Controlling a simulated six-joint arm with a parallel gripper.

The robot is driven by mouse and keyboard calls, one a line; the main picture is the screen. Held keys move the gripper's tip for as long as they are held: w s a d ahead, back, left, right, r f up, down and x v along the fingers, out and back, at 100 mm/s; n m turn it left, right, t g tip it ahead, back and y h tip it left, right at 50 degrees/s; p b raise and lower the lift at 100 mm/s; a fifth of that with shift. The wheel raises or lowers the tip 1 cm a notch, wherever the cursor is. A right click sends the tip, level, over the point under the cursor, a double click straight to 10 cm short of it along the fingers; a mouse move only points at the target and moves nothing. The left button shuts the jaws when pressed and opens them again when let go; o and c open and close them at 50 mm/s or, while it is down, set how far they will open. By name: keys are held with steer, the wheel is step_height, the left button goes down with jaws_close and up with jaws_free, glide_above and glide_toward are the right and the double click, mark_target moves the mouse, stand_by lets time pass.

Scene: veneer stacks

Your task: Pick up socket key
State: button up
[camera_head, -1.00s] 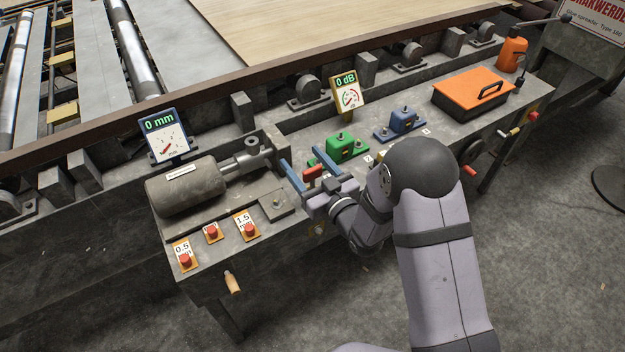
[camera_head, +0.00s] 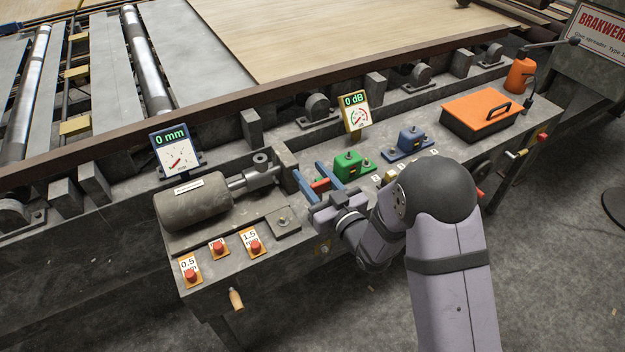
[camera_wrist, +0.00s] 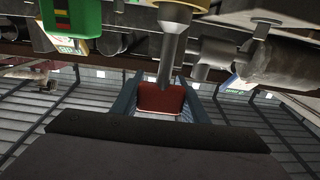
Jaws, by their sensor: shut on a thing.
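The socket key shows in the head view as a small red piece (camera_head: 320,184) between the two blue fingers of my gripper (camera_head: 307,168). In the wrist view its red block (camera_wrist: 162,98) sits between the fingers, with a grey metal shaft (camera_wrist: 170,50) rising from it. My gripper is shut on the red part. It is low over the bench, between the grey motor cylinder and the green block. The head view does not show whether the key touches the bench, and its shaft is hard to make out there.
The grey motor cylinder (camera_head: 193,202) lies left of my gripper. A green block (camera_head: 347,165) stands close on the right, then a blue block (camera_head: 410,140) and an orange-lidded box (camera_head: 480,112). Red buttons (camera_head: 255,246) line the front left. Two gauges (camera_head: 176,150) (camera_head: 356,116) stand behind.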

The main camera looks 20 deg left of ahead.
step_height(320, 180, up, 8)
stand_by(0.5)
steer(key=s+a+n+g+y, duration=0.2)
steer(key=s+a+g, duration=0.1)
steer(key=s+a, duration=0.7)
steer(key=w+m+t+h, duration=0.1)
steer(key=w+d+t+h, duration=0.1)
steer(key=w, duration=0.1)
steer(key=w+d+m+t, duration=0.1)
steer(key=shift+w+d+r+m+t+h, duration=0.1)
steer(key=shift+w+m+t+h, duration=0.2)
steer(key=shift+h, duration=0.1)
steer(key=shift+b, duration=0.45)
steer(key=shift+f+b, duration=2.75)
steer(key=shift+b, duration=0.05)
steer(key=shift+f+b, duration=1.05)
steer(key=shift+b, duration=0.15)
steer(key=shift+m+t+h, duration=0.3)
